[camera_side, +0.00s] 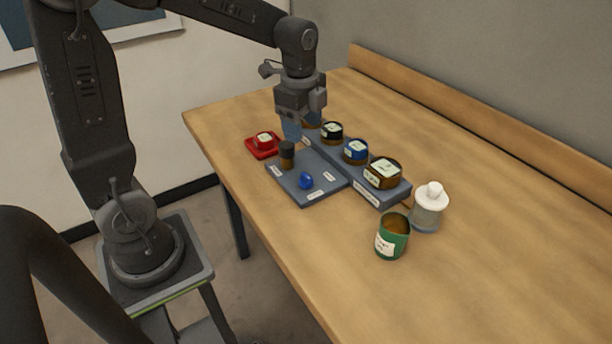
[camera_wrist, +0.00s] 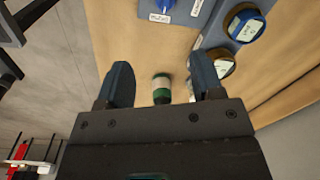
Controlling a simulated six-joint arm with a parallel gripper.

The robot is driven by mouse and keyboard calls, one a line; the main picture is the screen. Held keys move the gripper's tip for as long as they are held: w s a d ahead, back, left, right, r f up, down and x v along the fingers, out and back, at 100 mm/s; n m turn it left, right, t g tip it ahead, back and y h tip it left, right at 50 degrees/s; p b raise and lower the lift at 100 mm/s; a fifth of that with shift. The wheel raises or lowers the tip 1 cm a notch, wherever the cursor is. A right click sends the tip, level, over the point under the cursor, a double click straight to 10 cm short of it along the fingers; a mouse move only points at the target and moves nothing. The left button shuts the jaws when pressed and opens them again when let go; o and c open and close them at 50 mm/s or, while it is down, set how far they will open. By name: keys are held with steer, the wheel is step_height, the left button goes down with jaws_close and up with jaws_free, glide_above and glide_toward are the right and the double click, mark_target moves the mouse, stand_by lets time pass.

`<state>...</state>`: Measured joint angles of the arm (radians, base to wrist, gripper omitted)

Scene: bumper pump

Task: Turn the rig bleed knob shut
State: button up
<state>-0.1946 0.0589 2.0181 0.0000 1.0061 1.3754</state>
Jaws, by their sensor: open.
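The rig is a grey-blue plate (camera_side: 318,194) lying on the table in the side view, with small white labels too small to read. A blue knob (camera_side: 306,180) stands on it near its front; I take this as the bleed knob. It also shows at the top edge of the wrist view (camera_wrist: 163,5), partly cut off. A dark-topped brown cylinder (camera_side: 287,156) stands behind it on the plate. My gripper (camera_side: 291,134) hangs above the plate's back part, pointing down, apart from the knob. In the wrist view its two blue fingers (camera_wrist: 161,65) are spread and empty.
A raised rack (camera_side: 368,190) with several lidded jars runs along the plate's right side. A red dish (camera_side: 262,145) lies at the left. A green tin (camera_side: 391,238) and a white-capped bottle (camera_side: 429,210) stand at the front right. The table beyond them is clear.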

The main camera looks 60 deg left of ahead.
mark_target(306, 175)
steer(key=shift+m+g, duration=0.3)
steer(key=shift+m, duration=0.6)
steer(key=f, duration=0.5)
steer(key=w+a+f, duration=0.1)
steer(key=f, duration=1)
steer(key=shift+w+a, duration=0.15)
steer(key=shift+w, duration=0.15)
steer(key=shift+c, duration=0.4)
steer(key=shift+r, duration=0.1)
steer(key=c, duration=0.8)
steer(key=shift+c, duration=0.2)
